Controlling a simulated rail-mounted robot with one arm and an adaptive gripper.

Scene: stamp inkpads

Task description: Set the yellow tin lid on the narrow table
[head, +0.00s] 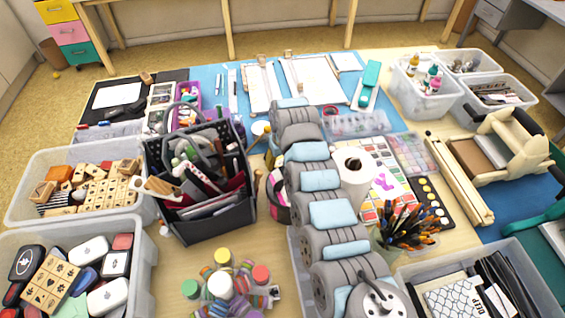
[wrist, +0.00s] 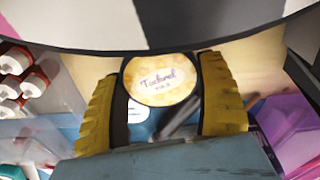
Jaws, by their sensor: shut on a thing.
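The yellow tin lid (wrist: 160,80) is a round, pale yellow disc with dark lettering in the wrist view. My gripper (wrist: 160,78) has two yellow ribbed fingers, one on each side of the lid, and is shut on it. In the head view my grey arm reaches over the crowded big table, and the gripper is mostly hidden beyond it. A small pale round thing (head: 259,128) shows left of the arm's far end; I cannot tell if it is the lid. I cannot tell which surface is the narrow table.
A dark tool caddy (head: 195,232) stands left of my arm. A paper roll (head: 354,178) and a brush jar (head: 410,240) stand to its right. Clear bins line the big table's sides. Wooden-legged furniture (head: 229,30) stands at the back, with open floor before it.

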